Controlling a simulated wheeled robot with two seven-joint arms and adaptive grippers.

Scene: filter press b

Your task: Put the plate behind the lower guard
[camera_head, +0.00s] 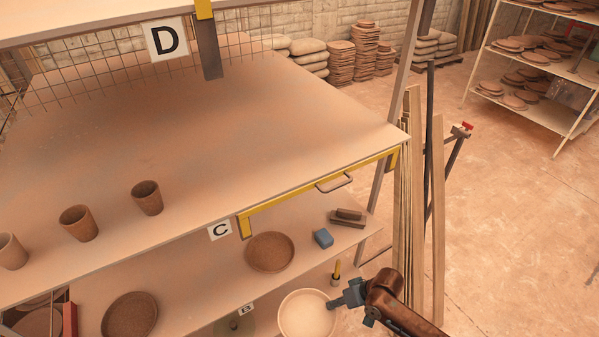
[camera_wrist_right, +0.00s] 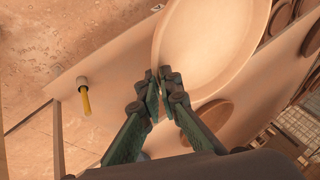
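A pale cream plate (camera_head: 306,314) is at the bottom of the head view, by the lower shelf's front. My right gripper (camera_head: 342,299) is at its right rim. In the right wrist view the fingers (camera_wrist_right: 164,88) are closed on the near rim of the plate (camera_wrist_right: 215,45), which extends away from them. A yellow-edged frame with a handle (camera_head: 335,183), which looks like the lower guard, runs along the edge of the board above shelf C. Whether it is open or closed I cannot tell. My left gripper is not in view.
A yellow-handled tool stands in a small cup (camera_head: 335,280) near my gripper. Planks (camera_head: 437,220) lean at the right.

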